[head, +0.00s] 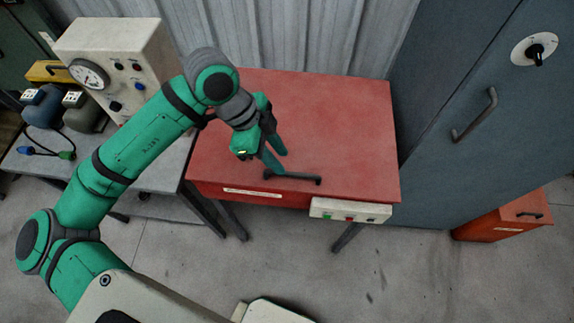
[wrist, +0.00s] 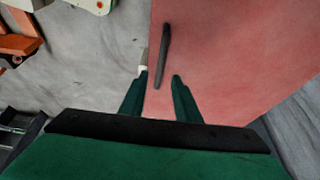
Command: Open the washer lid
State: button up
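The washer is a red box whose flat red lid (head: 325,115) looks shut; the lid also fills the right of the wrist view (wrist: 235,50). A dark bar handle (head: 297,177) lies on the lid near its front edge; it also shows in the wrist view (wrist: 164,50). My gripper (head: 279,163) is over the front of the lid, by the handle's left end. In the wrist view my gripper (wrist: 159,75) is open and empty. The handle's near end appears between the fingertips there; I cannot tell whether they touch it.
A pale panel with buttons (head: 350,210) sits on the washer's front right. A tall blue-grey cabinet (head: 455,170) stands at right, with a red drawer box (head: 505,217) beside it. A gauge box (head: 115,60) stands on the left bench. The floor in front is mostly clear.

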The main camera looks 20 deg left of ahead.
aim_at(291, 173)
jog(key=shift+x, duration=3)
jog(key=shift+w, duration=0.1)
grip_shut()
